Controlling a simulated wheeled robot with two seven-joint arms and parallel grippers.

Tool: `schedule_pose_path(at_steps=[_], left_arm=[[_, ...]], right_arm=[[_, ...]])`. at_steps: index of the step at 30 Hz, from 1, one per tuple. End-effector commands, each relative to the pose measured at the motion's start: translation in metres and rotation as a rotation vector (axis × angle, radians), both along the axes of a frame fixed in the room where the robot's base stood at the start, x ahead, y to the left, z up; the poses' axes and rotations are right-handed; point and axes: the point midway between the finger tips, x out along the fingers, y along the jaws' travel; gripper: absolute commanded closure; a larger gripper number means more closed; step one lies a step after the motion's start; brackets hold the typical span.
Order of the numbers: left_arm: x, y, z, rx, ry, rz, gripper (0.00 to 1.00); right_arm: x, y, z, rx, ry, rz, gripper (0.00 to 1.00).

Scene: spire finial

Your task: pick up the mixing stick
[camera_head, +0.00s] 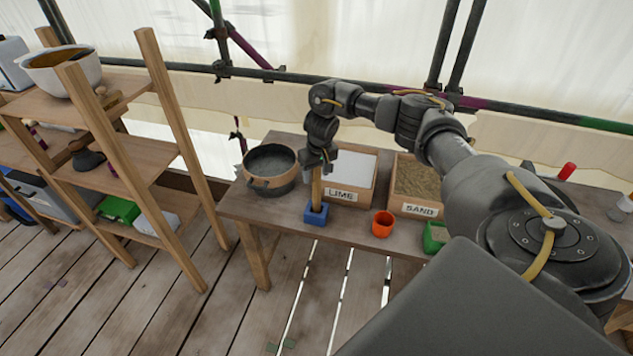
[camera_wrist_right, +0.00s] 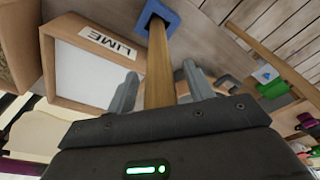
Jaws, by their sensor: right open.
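The mixing stick (camera_wrist_right: 158,62) is a plain wooden rod standing upright in a small blue holder (camera_head: 316,214) on the wooden workbench (camera_head: 345,222). In the head view its lower part (camera_head: 316,188) shows between my right gripper and the holder. My right gripper (camera_head: 319,165) is over the holder, pointing down. In the right wrist view its two fingers (camera_wrist_right: 161,88) are apart, one on each side of the stick, with a gap visible on the left. The stick's upper end is hidden by the gripper. My left gripper is not in view.
The LIME box (camera_head: 349,196) is close behind the holder, with the SAND box (camera_head: 413,208) to its right. A dark pot (camera_head: 270,169) stands left, an orange cup (camera_head: 382,224) right. A wooden shelf (camera_head: 130,178) stands farther left.

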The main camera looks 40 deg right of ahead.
Motion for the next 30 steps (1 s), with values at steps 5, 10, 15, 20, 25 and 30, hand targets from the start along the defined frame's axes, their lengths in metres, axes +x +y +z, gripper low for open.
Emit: schedule_pose_path(at_steps=[5,10,15,20,25,30], left_arm=[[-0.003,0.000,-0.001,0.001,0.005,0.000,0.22],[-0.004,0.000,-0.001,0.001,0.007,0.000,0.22],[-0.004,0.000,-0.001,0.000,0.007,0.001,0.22],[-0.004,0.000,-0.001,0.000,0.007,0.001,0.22],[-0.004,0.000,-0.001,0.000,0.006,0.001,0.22],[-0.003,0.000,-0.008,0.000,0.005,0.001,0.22]], right_arm=[[0.000,0.000,0.000,0.000,0.000,0.000,0.48],[0.000,0.000,0.000,0.000,0.000,0.000,0.69],[0.000,0.000,0.000,0.000,-0.001,0.000,0.91],[0.000,0.000,0.000,0.000,-0.001,0.000,1.00],[0.001,0.000,0.003,0.001,-0.002,0.000,1.00],[0.002,0.000,0.023,0.001,-0.006,0.000,1.00]])
